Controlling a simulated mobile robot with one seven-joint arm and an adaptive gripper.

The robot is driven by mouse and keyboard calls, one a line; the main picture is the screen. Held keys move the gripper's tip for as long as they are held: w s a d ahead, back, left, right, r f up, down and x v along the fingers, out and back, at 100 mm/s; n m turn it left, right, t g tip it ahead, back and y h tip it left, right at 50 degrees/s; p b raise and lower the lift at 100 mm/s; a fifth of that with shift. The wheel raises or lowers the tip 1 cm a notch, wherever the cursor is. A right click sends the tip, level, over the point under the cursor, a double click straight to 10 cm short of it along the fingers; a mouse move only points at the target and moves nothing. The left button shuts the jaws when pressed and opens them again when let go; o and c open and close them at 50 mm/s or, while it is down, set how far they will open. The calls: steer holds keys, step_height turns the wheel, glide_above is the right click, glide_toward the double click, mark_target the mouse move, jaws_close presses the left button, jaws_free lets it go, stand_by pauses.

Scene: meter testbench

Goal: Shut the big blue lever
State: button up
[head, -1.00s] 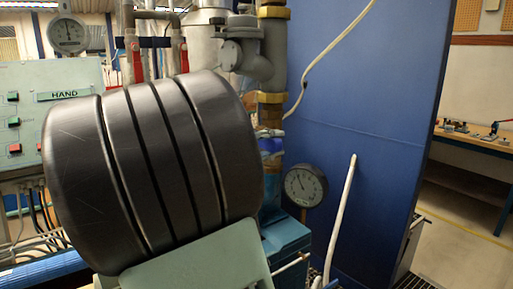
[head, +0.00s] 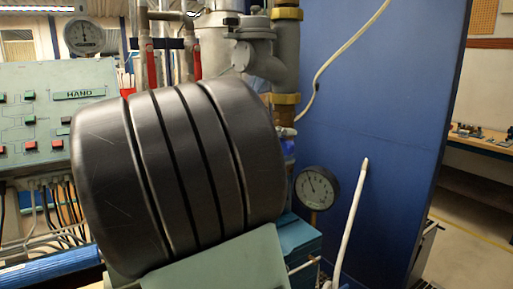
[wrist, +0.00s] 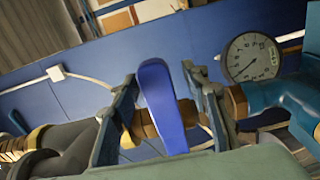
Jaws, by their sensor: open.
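The big blue lever (wrist: 163,105) shows in the middle of the wrist view as a broad, slightly tilted blue handle in front of a brass-coloured pipe fitting. My gripper (wrist: 158,72) is open, with one dark finger to the left of the lever and one to the right. The lever lies between them in the picture, with gaps on both sides; I cannot tell its depth relative to the fingertips. In the head view only a small blue part by the pipe (head: 288,146) shows, and my arm hides the gripper.
A round pressure gauge (head: 316,188) stands right of the pipe and also shows in the wrist view (wrist: 252,57). A white hose (head: 350,222) rises near it before a blue wall (head: 395,130). Red-handled valves (head: 197,60) and a control panel (head: 40,120) are left.

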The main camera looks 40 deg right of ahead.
steer(key=w+a, duration=0.1)
steer(key=a, duration=1.1)
steer(key=shift+w, duration=0.15)
